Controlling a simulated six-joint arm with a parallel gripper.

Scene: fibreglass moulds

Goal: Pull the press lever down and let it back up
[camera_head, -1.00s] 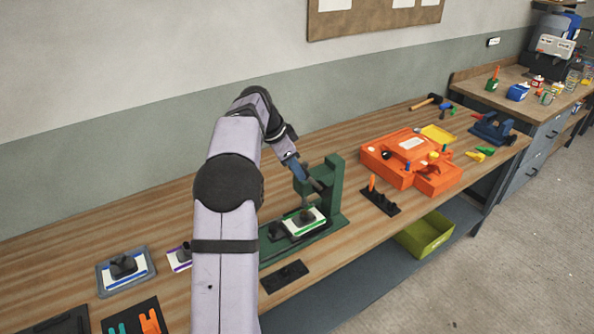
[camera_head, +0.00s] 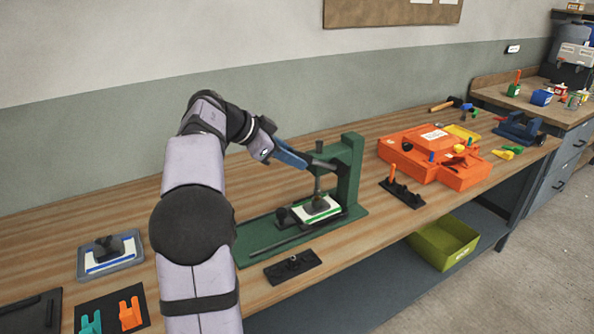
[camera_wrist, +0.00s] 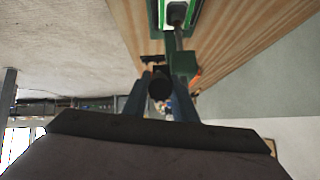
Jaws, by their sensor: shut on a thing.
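The green press (camera_head: 354,165) stands upright on its long base near the middle of the bench. Its dark lever (camera_head: 324,163) sticks out from the press head toward my gripper (camera_head: 306,161). My gripper is shut on the lever's end, left of the press head. In the wrist view the round black lever end (camera_wrist: 160,87) sits between the two fingers of my gripper (camera_wrist: 158,92). Below the head, a ram (camera_head: 318,186) stands over a white and green mould (camera_head: 332,213) with a dark knob; I cannot tell whether they touch.
A black plate (camera_head: 280,272) lies in front of the press. A blue-edged tray (camera_head: 90,272) lies left. A green bin (camera_head: 445,243) sits on the lower shelf.

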